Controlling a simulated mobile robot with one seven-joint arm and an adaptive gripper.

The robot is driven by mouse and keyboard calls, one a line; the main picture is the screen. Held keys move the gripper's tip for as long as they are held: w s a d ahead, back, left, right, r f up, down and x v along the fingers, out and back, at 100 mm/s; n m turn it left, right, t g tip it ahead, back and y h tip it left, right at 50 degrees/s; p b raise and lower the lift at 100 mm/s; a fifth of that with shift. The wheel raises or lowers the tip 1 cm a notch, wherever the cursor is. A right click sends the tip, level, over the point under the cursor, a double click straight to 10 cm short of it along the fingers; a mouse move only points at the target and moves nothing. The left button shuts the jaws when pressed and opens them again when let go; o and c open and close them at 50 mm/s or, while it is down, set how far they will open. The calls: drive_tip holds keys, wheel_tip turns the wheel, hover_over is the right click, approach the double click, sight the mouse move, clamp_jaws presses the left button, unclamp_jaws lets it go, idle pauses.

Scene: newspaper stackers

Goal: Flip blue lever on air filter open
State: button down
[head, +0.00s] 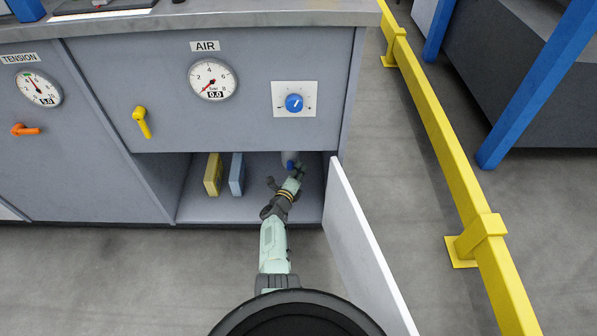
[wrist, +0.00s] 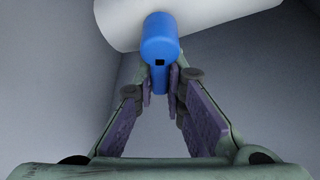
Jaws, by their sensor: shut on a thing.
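The air filter (head: 290,156) is a pale cylinder, mostly hidden under the top edge of the open cabinet bay. In the wrist view the white filter body (wrist: 112,22) crosses the top. Its blue lever (wrist: 160,38) has a rounded blue head and a narrow stem pointing down. In the head view only a small blue part of the lever (head: 290,165) shows. My gripper (wrist: 161,92) has its two purple-padded fingers either side of the stem, shut on it. In the head view my gripper (head: 297,174) reaches into the bay, just below the filter.
A yellow block (head: 213,175) and a blue block (head: 236,175) stand left in the bay. The white door (head: 362,245) hangs open on the right of my arm. A yellow rail (head: 440,125) stands further right. Gauges and knobs are above.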

drive_tip(key=shift+n+t+h+b, duration=0.3)
drive_tip(key=shift+n+t+b, duration=0.1)
drive_tip(key=shift+n+b, duration=0.65)
drive_tip(key=shift+d+r+n+b, duration=0.1)
drive_tip(key=shift+r+n+b, duration=0.15)
drive_tip(key=shift+n+b, duration=0.25)
drive_tip(key=shift+r+n+t, duration=0.3)
drive_tip(key=shift+r+n, duration=0.15)
drive_tip(key=shift+n, duration=0.2)
drive_tip(key=shift+h, duration=0.3)
drive_tip(key=c, duration=1.6)
unclamp_jaws()
drive_tip(key=shift+c, duration=0.2)
drive_tip(key=shift+r, duration=0.1)
